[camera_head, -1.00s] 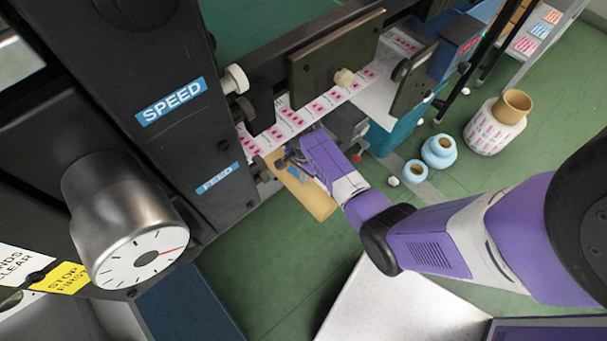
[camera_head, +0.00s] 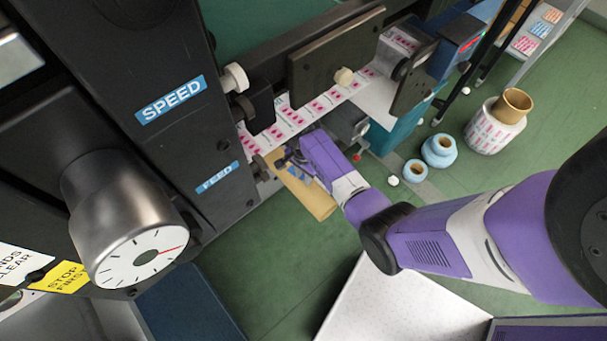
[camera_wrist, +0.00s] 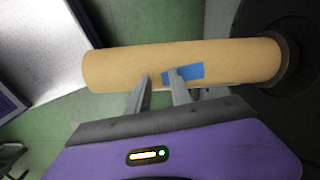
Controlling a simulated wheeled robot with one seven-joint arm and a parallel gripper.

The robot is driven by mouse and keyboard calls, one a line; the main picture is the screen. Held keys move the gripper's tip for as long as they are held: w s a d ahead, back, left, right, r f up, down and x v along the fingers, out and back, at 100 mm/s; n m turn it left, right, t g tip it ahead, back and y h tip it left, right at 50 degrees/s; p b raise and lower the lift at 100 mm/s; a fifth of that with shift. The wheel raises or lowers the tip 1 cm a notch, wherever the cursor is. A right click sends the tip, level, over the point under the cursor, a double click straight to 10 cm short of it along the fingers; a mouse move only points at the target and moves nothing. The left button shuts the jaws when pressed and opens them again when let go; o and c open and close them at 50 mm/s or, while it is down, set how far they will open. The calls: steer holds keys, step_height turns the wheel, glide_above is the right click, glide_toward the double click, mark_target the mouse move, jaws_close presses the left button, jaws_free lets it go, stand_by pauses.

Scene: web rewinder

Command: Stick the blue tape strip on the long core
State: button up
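The long core (camera_head: 317,203) is a tan cardboard tube jutting out from the machine. It spans the wrist view (camera_wrist: 120,68), its right end against a dark round part. The blue tape strip (camera_wrist: 194,71) lies flat against the core's surface, slightly tilted. In the head view a bit of blue shows beside my fingers. My gripper (camera_wrist: 158,76) is at the core, with its two fingers apart and a gap between them. The right fingertip overlaps the strip's left part and hides some of it. I cannot tell whether the fingertips touch the core.
The machine's dark panel with SPEED and FEED labels (camera_head: 218,178) stands left of the core. A printed web (camera_head: 310,112) runs above it. Blue rolls (camera_head: 439,151) and a printed roll (camera_head: 492,130) stand right. A white speckled surface (camera_head: 400,305) is below; green floor is free between.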

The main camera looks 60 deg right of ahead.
steer(key=shift+r, duration=0.1)
step_height(320, 180, up, 8)
steer(key=shift+f+p, duration=0.2)
steer(key=shift+p, duration=0.15)
stand_by(0.8)
